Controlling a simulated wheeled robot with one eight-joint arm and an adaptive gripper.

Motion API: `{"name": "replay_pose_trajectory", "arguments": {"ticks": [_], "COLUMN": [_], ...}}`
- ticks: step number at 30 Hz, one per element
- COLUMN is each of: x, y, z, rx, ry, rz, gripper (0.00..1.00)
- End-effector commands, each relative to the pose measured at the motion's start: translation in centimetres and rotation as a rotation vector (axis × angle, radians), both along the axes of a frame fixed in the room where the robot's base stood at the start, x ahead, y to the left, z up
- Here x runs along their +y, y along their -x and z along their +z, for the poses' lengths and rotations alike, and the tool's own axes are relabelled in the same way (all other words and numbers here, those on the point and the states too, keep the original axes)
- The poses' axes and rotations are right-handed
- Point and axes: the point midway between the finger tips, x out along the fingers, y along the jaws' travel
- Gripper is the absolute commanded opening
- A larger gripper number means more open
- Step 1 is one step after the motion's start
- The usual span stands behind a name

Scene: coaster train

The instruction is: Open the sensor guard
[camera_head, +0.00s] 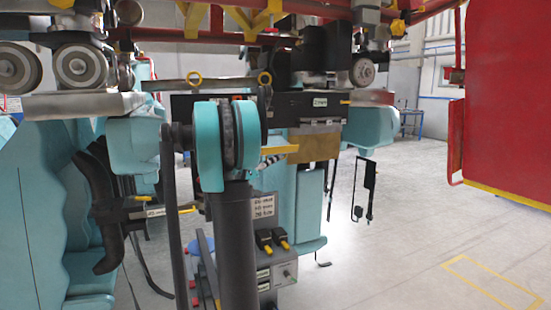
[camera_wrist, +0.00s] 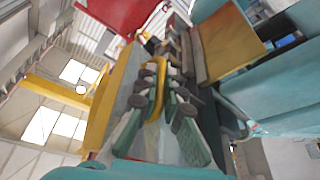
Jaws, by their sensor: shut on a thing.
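In the wrist view my gripper (camera_wrist: 158,88) has its dark, green-padded fingers closed around a yellow looped handle (camera_wrist: 155,95). The handle appears to belong to the sensor guard, but the join is not clear. In the head view a tan-brown panel (camera_head: 314,148), which may be the guard, hangs below a black labelled box (camera_head: 308,104). A yellow bar (camera_head: 281,149) sticks out at its left. A similar tan panel (camera_wrist: 232,42) shows at the upper right of the wrist view. My teal arm joint hides most of my gripper in the head view.
Teal train seats (camera_head: 40,200) stand at the left. Wheels (camera_head: 78,66) and red-yellow track (camera_head: 220,20) run overhead. A red panel (camera_head: 505,100) stands at the right. A grey control box (camera_head: 277,270) stands low in the middle. The floor at the right is clear.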

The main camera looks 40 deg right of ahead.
Motion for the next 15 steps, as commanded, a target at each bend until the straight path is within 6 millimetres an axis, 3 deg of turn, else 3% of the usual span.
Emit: {"name": "replay_pose_trajectory", "arguments": {"ticks": [11,12,15], "x": [0.01,0.0,0.0], "y": [0.07,0.07,0.05], "z": [-0.13,-0.13,-0.11], "rx": [0.0,0.0,0.0], "ry": [-0.002,-0.002,-0.001], "rz": [-0.003,-0.003,-0.002], "gripper": [0.0,0.09,0.17]}}
